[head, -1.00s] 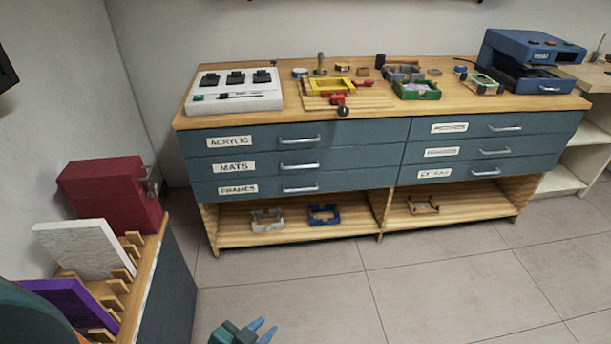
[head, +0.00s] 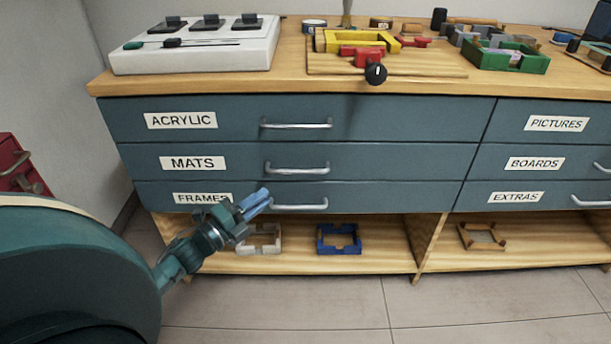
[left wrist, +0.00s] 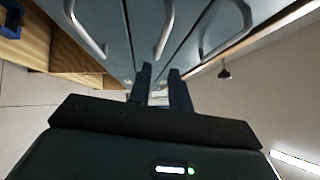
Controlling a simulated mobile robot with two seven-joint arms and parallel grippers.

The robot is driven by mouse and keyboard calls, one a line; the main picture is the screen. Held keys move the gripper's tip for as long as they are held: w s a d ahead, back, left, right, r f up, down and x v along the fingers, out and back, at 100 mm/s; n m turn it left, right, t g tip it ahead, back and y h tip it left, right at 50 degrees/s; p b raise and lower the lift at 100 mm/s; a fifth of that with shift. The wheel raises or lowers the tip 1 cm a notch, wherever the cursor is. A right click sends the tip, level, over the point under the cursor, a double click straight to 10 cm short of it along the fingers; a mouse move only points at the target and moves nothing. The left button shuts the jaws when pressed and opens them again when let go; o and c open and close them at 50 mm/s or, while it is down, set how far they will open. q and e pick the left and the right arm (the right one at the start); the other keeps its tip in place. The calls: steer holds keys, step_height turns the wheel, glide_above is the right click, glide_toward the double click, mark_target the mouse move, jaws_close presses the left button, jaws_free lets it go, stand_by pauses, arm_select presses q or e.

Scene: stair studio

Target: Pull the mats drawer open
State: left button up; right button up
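The mats drawer (head: 400,165) is the middle one of the left column in the blue-grey cabinet, labelled MATS, and it is closed. Its silver bar handle (head: 297,169) shows in the head view; in the left wrist view the middle handle (left wrist: 166,30) appears to be the same one. My left gripper (head: 258,200) is in front of the lower left drawers, partly covering the FRAMES label. In the left wrist view its two fingers (left wrist: 161,78) are apart with nothing between them, pointing toward the cabinet, short of the handle. My right gripper is not in view.
The acrylic drawer (head: 410,118) above and the frames drawer (head: 400,197) below are closed, with similar handles. The worktop carries a white panel (head: 200,58) and a wooden jig with a black knob (head: 376,74). A red case (head: 18,165) is at the left edge.

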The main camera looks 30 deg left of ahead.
mark_target(298, 171)
arm_select(q)
steer(key=b+x, duration=0.2)
steer(key=x, duration=1)
steer(key=shift+w+d, duration=0.1)
steer(key=shift+w, duration=0.2)
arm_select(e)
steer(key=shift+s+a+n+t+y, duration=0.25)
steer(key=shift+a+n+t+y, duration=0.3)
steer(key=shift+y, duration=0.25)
arm_select(q)
steer(key=shift+c, duration=0.4)
jaws_close()
